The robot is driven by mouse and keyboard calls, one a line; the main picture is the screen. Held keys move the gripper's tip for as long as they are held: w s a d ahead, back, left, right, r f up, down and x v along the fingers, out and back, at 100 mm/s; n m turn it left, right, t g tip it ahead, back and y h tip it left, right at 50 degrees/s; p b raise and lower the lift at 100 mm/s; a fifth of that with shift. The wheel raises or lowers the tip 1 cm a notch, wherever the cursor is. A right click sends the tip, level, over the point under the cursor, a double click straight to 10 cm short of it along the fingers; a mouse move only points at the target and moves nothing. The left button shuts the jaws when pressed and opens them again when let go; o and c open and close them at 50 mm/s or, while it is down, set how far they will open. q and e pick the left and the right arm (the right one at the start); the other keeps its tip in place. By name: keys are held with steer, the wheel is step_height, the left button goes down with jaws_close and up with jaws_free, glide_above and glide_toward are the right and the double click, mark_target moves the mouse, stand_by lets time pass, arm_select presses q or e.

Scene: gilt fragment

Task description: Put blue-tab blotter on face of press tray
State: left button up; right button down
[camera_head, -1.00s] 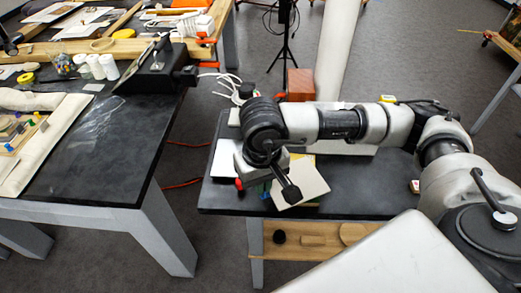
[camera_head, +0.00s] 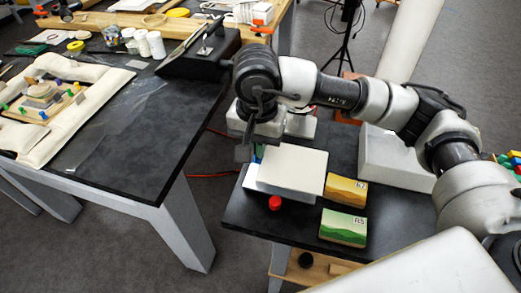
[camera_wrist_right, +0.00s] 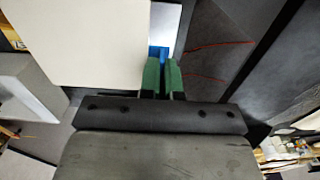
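A cream blotter sheet (camera_head: 292,168) is over the small dark table in the head view, level or nearly so. It fills the upper left of the wrist view (camera_wrist_right: 85,40). A blue tab (camera_wrist_right: 158,53) shows at its right edge, between the green fingertips. My right gripper (camera_wrist_right: 161,75) is shut on this tab; its fingers are mostly hidden in the head view. A paler white flat piece (camera_head: 252,180) shows below and left of the sheet. Whether the sheet touches it is unclear. I cannot tell for sure which thing is the press tray. My left gripper is not in view.
A red knob (camera_head: 275,202), a yellow box (camera_head: 345,190) and a green box (camera_head: 343,227) stand near the sheet. A pale grey block (camera_head: 395,160) is at right. The larger table at left holds a padded cream frame (camera_head: 95,110) and a black wedge-shaped stand (camera_head: 215,50).

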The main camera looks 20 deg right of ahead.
steer(key=w+f, duration=0.1)
steer(key=w+d, duration=0.1)
steer(key=shift+w+f, duration=0.3)
steer(key=shift+f, duration=0.3)
step_height(320, 180, down, 3)
steer(key=shift+f+p, duration=0.15)
steer(key=shift+p, duration=0.3)
steer(key=shift+f, duration=0.25)
steer(key=c, duration=1.3)
jaws_free()
steer(key=shift+c, duration=0.2)
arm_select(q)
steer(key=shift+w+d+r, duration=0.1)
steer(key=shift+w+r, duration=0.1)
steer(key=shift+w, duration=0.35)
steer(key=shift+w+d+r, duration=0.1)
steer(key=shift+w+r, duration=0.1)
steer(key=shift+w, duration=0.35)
